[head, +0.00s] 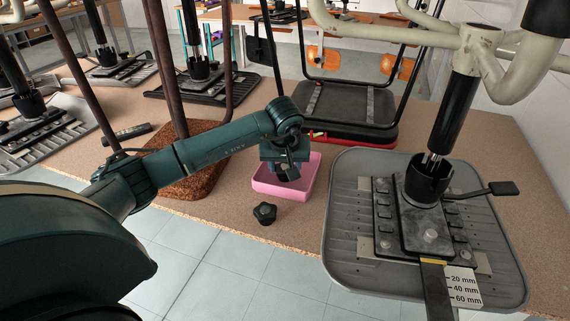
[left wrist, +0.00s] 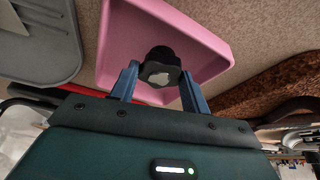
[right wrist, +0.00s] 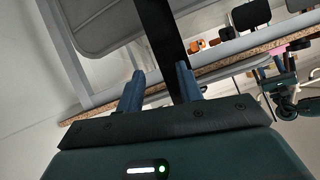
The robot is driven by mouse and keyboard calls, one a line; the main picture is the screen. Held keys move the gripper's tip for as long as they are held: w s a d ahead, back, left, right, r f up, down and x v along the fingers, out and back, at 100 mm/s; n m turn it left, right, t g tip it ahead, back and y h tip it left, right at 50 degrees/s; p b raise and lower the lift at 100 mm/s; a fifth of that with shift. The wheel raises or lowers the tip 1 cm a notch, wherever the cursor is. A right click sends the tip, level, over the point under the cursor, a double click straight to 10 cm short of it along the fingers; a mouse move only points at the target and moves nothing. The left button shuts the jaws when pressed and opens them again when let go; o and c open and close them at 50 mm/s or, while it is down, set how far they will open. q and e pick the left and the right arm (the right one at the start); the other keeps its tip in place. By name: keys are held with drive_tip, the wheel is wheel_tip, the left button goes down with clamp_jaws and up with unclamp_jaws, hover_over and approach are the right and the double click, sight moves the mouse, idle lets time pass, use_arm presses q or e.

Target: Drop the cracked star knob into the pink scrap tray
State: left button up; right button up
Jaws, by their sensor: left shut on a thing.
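The pink scrap tray (head: 268,190) stands on the cork-brown bench top; it also shows in the left wrist view (left wrist: 205,35). My left gripper (head: 286,172) is above the tray, pointing down. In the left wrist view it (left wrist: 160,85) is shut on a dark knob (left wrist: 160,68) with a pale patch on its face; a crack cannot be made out. Another black star knob (head: 264,213) lies on the bench in front of the tray. My right gripper (right wrist: 160,90) shows only in its wrist view, fingers apart, with a black bar passing behind or between them.
A grey chair mechanism plate (head: 350,240) with a black column and a 20–60 mm label (head: 464,288) stands right of the tray. A brown cork-like seat (head: 200,180) with metal legs is left. A black seat frame (head: 345,105) stands behind. Bare bench lies around the loose knob.

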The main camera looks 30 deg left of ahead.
use_arm(q)
drive_tip(key=o, duration=1.1)
drive_tip(key=shift+c, duration=0.2)
drive_tip(key=p+v, duration=0.1)
drive_tip(key=v, duration=1.2)
drive_tip(key=shift+w+r, duration=0.15)
drive_tip(key=shift+r, duration=0.05)
drive_tip(key=shift+a, duration=0.15)
